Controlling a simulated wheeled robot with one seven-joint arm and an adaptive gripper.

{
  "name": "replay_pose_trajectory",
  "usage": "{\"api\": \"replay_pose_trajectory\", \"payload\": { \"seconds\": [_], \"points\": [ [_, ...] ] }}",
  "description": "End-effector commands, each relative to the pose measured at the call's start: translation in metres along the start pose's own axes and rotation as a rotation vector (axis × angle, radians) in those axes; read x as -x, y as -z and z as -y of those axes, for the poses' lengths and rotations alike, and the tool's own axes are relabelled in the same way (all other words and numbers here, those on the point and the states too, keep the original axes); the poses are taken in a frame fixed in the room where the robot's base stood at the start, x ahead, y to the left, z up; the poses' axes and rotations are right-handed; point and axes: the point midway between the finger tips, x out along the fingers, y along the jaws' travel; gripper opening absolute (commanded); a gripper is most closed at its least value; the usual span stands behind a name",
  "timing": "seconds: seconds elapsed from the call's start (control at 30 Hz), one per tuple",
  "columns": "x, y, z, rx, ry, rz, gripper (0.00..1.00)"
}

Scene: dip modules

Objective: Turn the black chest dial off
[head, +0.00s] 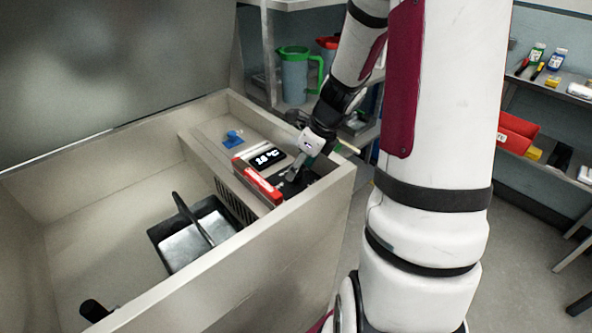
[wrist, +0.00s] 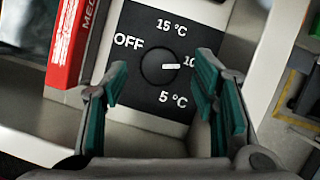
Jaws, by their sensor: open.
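The black dial (wrist: 155,68) sits on a black square plate (wrist: 133,84) marked OFF, 15 °C, 10 and 5 °C. Its white mark points right, at the 10. My gripper (wrist: 163,80) is open, with one teal-padded finger to the left of the dial and one to the right; I cannot tell whether either touches it. In the head view my gripper (head: 293,175) reaches down over the ledge of the open chest (head: 300,227); it largely hides the dial there.
A red box (head: 258,183) lies on the ledge close to the left of my gripper and shows in the wrist view (wrist: 70,42). A blue item (head: 232,138) lies farther back. A dark basket (head: 190,243) stands inside the chest. Shelves with jugs (head: 294,75) stand behind.

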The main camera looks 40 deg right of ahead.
Motion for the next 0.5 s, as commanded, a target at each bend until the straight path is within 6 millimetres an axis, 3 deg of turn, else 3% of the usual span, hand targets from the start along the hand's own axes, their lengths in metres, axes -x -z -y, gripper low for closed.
{"api": "replay_pose_trajectory", "payload": {
  "seconds": [0.2, 0.5],
  "points": [
    [-0.017, 0.0, 0.0, 0.0, -0.001, 0.0, 0.53],
    [-0.019, 0.0, 0.0, 0.0, 0.0, 0.0, 0.53]
  ]
}}
